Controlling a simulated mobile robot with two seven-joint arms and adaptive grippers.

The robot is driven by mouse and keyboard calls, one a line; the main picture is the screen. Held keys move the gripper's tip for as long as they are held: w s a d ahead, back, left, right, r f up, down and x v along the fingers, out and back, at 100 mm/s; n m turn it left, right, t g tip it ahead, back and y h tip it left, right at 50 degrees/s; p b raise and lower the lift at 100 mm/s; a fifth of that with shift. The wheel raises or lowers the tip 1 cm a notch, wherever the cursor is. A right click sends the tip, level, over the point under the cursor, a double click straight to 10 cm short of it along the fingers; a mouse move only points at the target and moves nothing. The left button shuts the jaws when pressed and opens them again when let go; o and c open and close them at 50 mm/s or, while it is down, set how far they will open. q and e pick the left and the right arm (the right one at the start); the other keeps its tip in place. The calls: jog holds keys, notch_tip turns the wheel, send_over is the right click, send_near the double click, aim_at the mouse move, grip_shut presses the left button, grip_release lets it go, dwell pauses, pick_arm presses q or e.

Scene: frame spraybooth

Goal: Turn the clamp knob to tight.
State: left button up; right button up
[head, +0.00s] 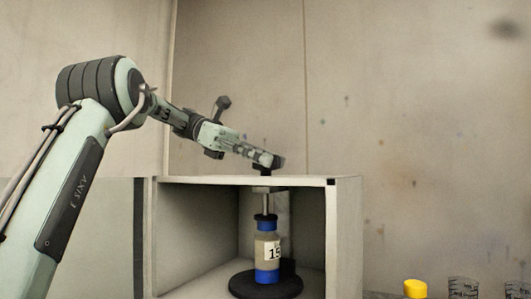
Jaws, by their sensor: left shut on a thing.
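My left gripper (272,161) reaches from the left to the top of an open-fronted grey box and is shut at the dark clamp knob (264,172), which it mostly hides. Below the box's top, a metal clamp rod (265,204) runs down to the cap of a bottle (265,248). The bottle stands upright, with blue bands and a white label, on a round black base (265,287) inside the box. I cannot tell the knob's angle. My right gripper is not in view.
The box has a flat top (310,179) and a right side wall (345,240). At the lower right are a yellow-capped item (415,289) and two clear glass-like vessels (463,288). Stained wall panels stand behind. The space above and right of the box is free.

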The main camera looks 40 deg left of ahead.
pick_arm(q)
jog(key=shift+f, duration=0.2)
jog(key=o, duration=1.2)
jog(key=shift+r, duration=0.1)
